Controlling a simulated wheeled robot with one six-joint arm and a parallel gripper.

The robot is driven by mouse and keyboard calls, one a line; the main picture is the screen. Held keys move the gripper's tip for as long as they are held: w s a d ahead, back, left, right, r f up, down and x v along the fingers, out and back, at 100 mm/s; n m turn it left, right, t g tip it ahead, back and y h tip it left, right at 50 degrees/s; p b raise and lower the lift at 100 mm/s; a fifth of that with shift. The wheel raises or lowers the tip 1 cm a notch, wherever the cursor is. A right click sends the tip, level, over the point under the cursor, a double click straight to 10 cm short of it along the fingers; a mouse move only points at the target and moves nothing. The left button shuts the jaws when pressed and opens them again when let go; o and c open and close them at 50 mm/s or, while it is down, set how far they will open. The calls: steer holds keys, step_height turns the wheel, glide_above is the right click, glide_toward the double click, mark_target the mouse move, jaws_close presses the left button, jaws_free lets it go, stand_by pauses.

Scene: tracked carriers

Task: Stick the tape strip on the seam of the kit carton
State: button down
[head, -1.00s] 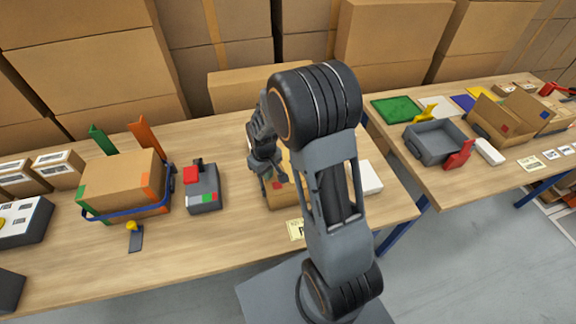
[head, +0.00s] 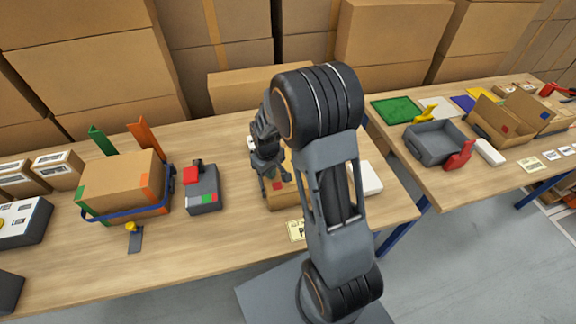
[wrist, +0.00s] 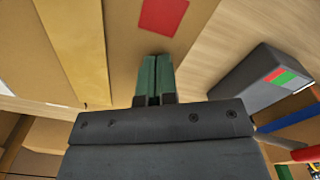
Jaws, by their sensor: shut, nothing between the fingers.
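The kit carton (head: 284,201) stands on the near table, partly hidden behind my arm in the head view. In the wrist view its brown top (wrist: 122,30) carries a red square (wrist: 163,15) and a long yellowish band that looks like the tape strip (wrist: 75,45). The band lies lengthwise on the cardboard; I see no seam line beside it, and its far end is out of view. My gripper (head: 271,190) is over the carton. In the wrist view its green fingertips (wrist: 155,66) are together and empty, right of the band; touching or not, I cannot tell.
A grey device with red and green squares (head: 203,193) stands left of the carton. Further left is a carton with a blue band (head: 120,185). A white block (head: 371,178) is right of my arm. A second table (head: 450,185) holds a grey tray (head: 436,143). Bare table lies in front.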

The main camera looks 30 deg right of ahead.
mark_target(278, 172)
steer(key=shift+w+d, duration=0.2)
steer(key=shift+d, duration=0.85)
steer(key=shift+w+d, duration=0.15)
steer(key=shift+d, duration=0.9)
steer(key=shift+a, duration=0.15)
steer(key=shift+s+a, duration=0.1)
steer(key=shift+a, duration=0.25)
steer(key=shift+r+p, duration=2.4)
steer(key=shift+r, duration=1.15)
